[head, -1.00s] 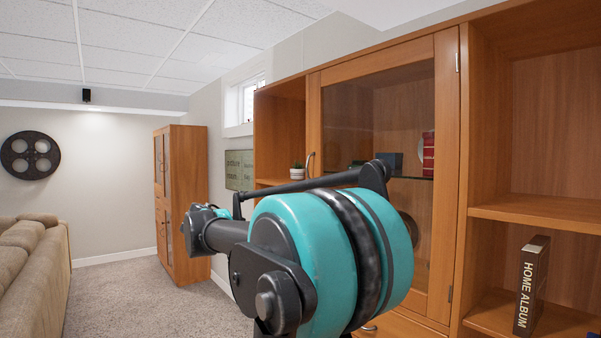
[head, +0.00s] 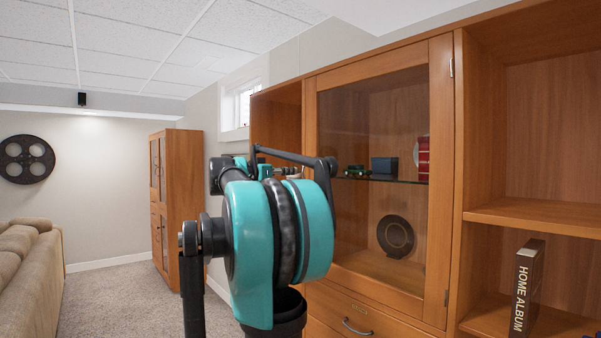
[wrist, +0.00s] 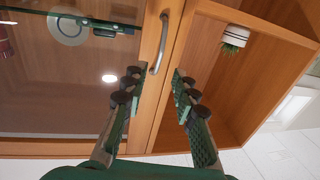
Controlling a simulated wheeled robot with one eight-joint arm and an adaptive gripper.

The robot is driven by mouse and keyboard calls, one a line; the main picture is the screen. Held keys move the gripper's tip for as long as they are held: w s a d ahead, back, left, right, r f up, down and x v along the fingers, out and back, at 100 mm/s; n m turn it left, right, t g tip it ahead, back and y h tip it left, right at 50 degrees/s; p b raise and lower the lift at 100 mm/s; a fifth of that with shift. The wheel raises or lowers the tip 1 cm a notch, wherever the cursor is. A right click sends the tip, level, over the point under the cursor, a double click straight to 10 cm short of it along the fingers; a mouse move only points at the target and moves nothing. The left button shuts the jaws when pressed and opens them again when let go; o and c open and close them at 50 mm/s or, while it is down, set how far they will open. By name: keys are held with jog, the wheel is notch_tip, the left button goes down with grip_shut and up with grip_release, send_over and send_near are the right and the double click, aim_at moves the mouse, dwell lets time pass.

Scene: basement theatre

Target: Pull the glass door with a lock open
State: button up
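The glass door (head: 439,190) has a wooden frame and hinges on its right side; it looks closed in the cabinet front. In the wrist view, which is turned over, the door (wrist: 60,95) is on the left, with its curved metal handle (wrist: 161,42) on the frame. My gripper (wrist: 157,97) is open. Its two fingers are spread to either side of the frame edge, and the handle lies beyond the tips, roughly in line with the gap. No contact with the handle shows. In the head view my arm hides the handle and the fingers. I cannot make out a lock.
Behind the glass, a shelf holds small items, with a dark round plate (head: 395,236) below. A drawer (head: 350,315) is under the door. Open shelves are on both sides; a potted plant (wrist: 233,40) is beside the handle, and a book (head: 526,288) is at right. A sofa (head: 30,265) stands at left.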

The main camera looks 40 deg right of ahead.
jog(key=x, duration=0.8)
jog(key=shift+f, duration=0.1)
grip_shut()
